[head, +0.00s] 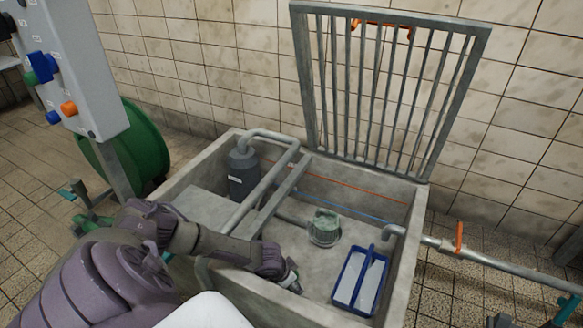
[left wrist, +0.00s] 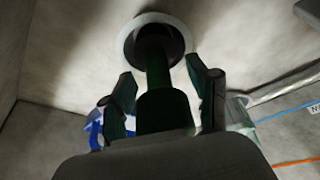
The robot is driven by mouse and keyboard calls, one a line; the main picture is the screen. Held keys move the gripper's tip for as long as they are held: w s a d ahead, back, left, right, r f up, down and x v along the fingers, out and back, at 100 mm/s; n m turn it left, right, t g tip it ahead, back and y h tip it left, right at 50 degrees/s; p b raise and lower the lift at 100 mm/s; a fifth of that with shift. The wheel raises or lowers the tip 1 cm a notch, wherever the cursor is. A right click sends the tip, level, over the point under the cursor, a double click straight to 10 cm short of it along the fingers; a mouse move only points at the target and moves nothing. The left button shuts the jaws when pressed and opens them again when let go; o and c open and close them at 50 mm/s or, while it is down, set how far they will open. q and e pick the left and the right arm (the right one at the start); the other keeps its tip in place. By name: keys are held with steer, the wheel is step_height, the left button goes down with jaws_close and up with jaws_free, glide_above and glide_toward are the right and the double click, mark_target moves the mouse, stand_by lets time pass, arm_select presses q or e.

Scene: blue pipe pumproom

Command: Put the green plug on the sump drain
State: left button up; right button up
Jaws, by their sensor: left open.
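My left gripper (head: 291,284) reaches down inside the concrete sump, near its front wall. In the left wrist view its two fingers (left wrist: 163,98) are apart, one on each side of the dark green plug (left wrist: 163,108), with gaps visible between fingers and plug. The plug's far end overlaps the dark opening of the drain (left wrist: 131,36), which has a pale round rim. I cannot tell whether the plug is fully seated. In the head view the gripper and the sump wall hide the plug and drain. My right gripper is not in view.
In the sump (head: 398,262), a blue caddy (head: 344,290) stands right of the gripper and a pale green round container (head: 323,229) behind it. A grey pump (head: 243,173) and pipes fill the back left. A raised grate (head: 300,75) stands behind.

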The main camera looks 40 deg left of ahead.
arm_select(q)
steer(key=shift+r, duration=0.1)
step_height(320, 180, up, 10)
steer(key=shift+f, duration=0.1)
stand_by(0.8)
